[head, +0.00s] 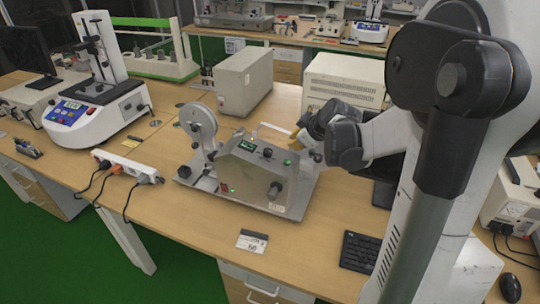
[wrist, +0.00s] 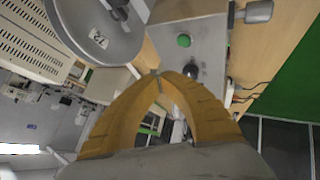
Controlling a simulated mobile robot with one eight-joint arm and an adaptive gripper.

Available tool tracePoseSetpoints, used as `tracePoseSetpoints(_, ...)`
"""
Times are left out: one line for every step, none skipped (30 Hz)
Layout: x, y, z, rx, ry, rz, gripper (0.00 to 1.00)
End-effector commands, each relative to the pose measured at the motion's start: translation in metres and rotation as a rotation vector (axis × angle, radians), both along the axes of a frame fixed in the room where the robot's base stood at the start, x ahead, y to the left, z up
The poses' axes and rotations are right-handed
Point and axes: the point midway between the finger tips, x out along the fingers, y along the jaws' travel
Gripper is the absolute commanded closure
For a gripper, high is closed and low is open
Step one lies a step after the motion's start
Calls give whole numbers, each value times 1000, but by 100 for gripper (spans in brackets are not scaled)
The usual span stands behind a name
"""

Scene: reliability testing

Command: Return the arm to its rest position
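My arm (head: 410,120) reaches in from the right in the head view, with its wrist over the right end of a metal tester (head: 255,175). The tester has a round disc (head: 198,122) at its left and a panel with a green display and knobs. My gripper (wrist: 160,76) shows in the wrist view as two yellow fingers whose tips meet, with nothing seen between them. In the head view the gripper is mostly hidden behind the dark wrist. The disc (wrist: 95,28) and the tester's panel (wrist: 190,45) also show beyond the fingers in the wrist view.
A beige box (head: 245,80) and a vented white cabinet (head: 343,80) stand behind the tester. A white-and-blue instrument (head: 95,100) and a power strip (head: 125,167) are on the left. A keyboard (head: 360,252) and a card (head: 252,241) lie in front.

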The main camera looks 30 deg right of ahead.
Motion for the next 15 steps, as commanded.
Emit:
tracePoseSetpoints(0,0,0,0,0,0,100)
tracePoseSetpoints(0,0,0,0,0,0,100)
tracePoseSetpoints(0,0,0,0,0,0,100)
tracePoseSetpoints(0,0,0,0,0,0,100)
tracePoseSetpoints(0,0,0,0,0,0,100)
tracePoseSetpoints(0,2,1,3,1,0,100)
tracePoseSetpoints(-1,5,2,6,3,-1,100)
tracePoseSetpoints(-3,10,4,11,6,-3,100)
tracePoseSetpoints(-6,19,8,23,11,-9,100)
tracePoseSetpoints(-9,28,12,33,17,-15,100)
tracePoseSetpoints(-13,40,16,48,24,-22,100)
tracePoseSetpoints(-21,57,22,70,36,-36,100)
tracePoseSetpoints(-28,71,27,88,46,-48,100)
tracePoseSetpoints(-37,86,31,107,57,-62,100)
tracePoseSetpoints(-50,106,37,132,72,-84,100)
